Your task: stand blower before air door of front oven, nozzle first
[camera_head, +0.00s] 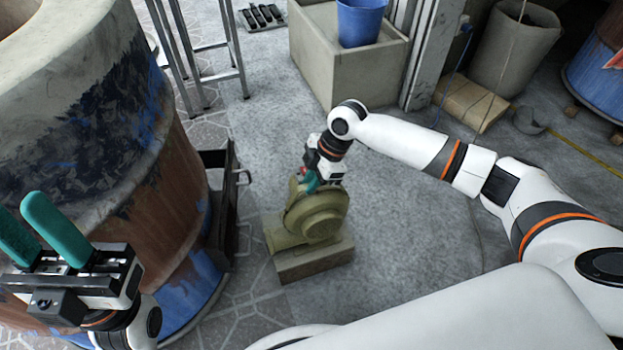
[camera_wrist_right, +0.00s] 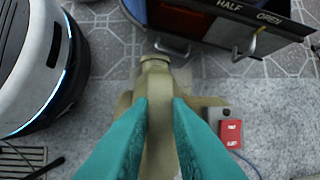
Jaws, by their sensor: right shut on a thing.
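The olive-green blower (camera_head: 316,213) is upright on a block-like base (camera_head: 315,262), at or close to the floor; I cannot tell if the base touches it. My right gripper (camera_head: 309,182) is shut on the top of the blower. In the right wrist view the blower (camera_wrist_right: 158,120) is between the teal fingers, its nozzle (camera_wrist_right: 155,64) pointing up the picture toward the air door. The front oven (camera_head: 150,130) is the large barrel at left. Its dark air door (camera_head: 218,185) has handles; a gap separates it from the nozzle. My left gripper (camera_head: 40,232) is open and empty before the oven.
A red switch box (camera_wrist_right: 231,130) sits beside the blower in the right wrist view. A blue bucket (camera_head: 361,20) stands on a concrete box (camera_head: 340,65) at the back. A metal stand (camera_head: 200,50) is behind the oven. The grey floor right of the blower is mostly clear.

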